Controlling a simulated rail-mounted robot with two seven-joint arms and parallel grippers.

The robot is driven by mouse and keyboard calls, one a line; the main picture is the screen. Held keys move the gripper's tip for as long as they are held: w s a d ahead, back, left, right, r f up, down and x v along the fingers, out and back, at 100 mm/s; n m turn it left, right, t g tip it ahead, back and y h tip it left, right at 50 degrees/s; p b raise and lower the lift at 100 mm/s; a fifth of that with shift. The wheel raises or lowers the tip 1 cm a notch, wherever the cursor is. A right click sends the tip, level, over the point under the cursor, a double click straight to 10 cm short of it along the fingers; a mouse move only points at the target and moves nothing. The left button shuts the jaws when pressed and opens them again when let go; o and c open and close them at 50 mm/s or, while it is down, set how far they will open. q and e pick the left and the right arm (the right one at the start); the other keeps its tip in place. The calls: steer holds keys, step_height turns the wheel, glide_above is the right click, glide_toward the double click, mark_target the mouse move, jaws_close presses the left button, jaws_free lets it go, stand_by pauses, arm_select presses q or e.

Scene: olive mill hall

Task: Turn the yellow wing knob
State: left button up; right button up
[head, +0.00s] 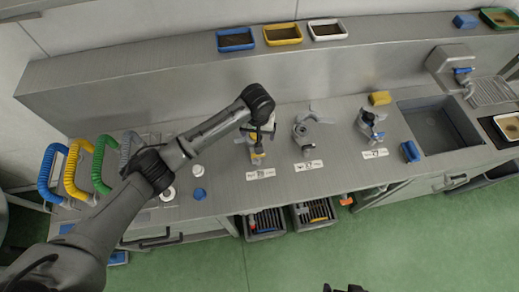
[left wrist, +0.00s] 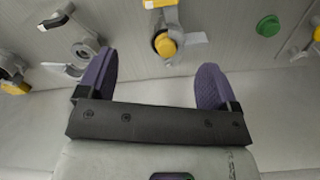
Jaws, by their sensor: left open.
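A fixture with a yellow wing knob (head: 257,157) stands on the grey bench, the leftmost of three in the head view, partly hidden by my arm. In the left wrist view the yellow knob (left wrist: 165,45) shows ahead of and between my fingers, apart from both. My left gripper (left wrist: 153,80) is open and empty, its two purple fingers spread. In the head view my left gripper (head: 262,132) points down over this fixture. A small dark part of what looks like my right gripper (head: 342,288) shows at the bottom edge; its jaws cannot be made out.
A middle clamp fixture (head: 305,130) and a blue-knobbed fixture (head: 370,122) stand to the right, with white labels in front. A yellow block (head: 380,98) and a sink (head: 440,128) lie farther right. Coloured hoses (head: 75,170) are at the left. Shallow trays (head: 283,34) line the back ledge.

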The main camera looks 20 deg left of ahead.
arm_select(q)
steer(key=f+n, duration=0.1)
steer(key=f, duration=0.3)
steer(key=f+n, duration=0.1)
steer(key=f, duration=0.4)
steer(key=f+n, duration=0.2)
steer(key=f, duration=0.2)
steer(key=shift+s+d+f+b, duration=0.2)
steer(key=shift+s+f+b, duration=0.15)
steer(key=shift+s+b, duration=0.05)
steer(key=shift+c, duration=0.2)
steer(key=c, duration=0.9)
